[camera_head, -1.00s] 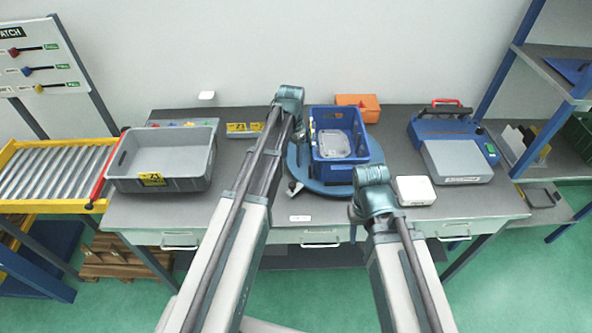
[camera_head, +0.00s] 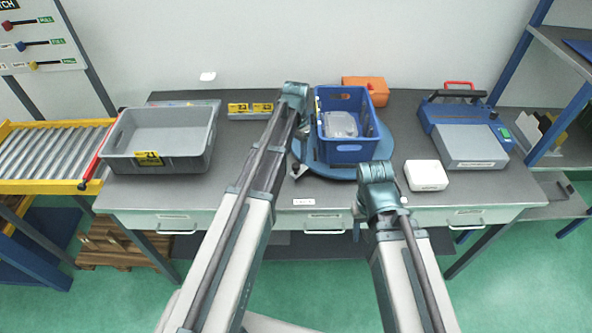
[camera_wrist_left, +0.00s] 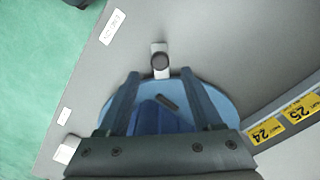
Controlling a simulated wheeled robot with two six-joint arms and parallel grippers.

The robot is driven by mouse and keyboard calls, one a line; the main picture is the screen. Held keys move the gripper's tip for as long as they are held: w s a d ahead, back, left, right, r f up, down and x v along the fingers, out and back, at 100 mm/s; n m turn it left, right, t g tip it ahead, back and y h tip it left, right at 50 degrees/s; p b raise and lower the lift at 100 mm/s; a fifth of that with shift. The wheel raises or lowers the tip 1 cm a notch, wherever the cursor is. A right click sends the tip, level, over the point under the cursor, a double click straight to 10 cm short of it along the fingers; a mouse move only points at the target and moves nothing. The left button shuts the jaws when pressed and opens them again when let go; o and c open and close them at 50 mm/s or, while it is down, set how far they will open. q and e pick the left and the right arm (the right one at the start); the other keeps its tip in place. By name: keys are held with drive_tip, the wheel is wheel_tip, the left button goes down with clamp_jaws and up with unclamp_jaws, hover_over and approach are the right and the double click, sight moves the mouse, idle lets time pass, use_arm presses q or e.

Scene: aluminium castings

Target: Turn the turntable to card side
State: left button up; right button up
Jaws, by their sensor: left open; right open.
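The turntable is a round blue disc (camera_head: 312,167) on the grey bench. A small pale tab (camera_head: 299,171) shows at the disc's front-left edge; in the left wrist view a pale tab with a dark knob (camera_wrist_left: 160,64) is just beyond the fingertips. My left gripper (camera_wrist_left: 160,80) is open above the disc (camera_wrist_left: 222,101), with nothing between its fingers; its arm hides part of it in the head view.
A grey bin (camera_head: 160,160) stands at the left by a roller conveyor (camera_head: 50,155). A white box (camera_head: 426,175) and blue machine (camera_head: 465,135) are at the right. An orange case (camera_head: 365,90) is behind the crate. A white label (camera_head: 303,202) is on the bench's front edge.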

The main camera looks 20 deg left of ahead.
sight(296, 165)
use_arm(q)
wheel_tip(296, 165, down, 6)
drive_tip(key=b, duration=0.4)
drive_tip(key=shift+r, duration=0.2)
drive_tip(key=shift+c, duration=0.4)
clamp_jaws()
idle(0.7)
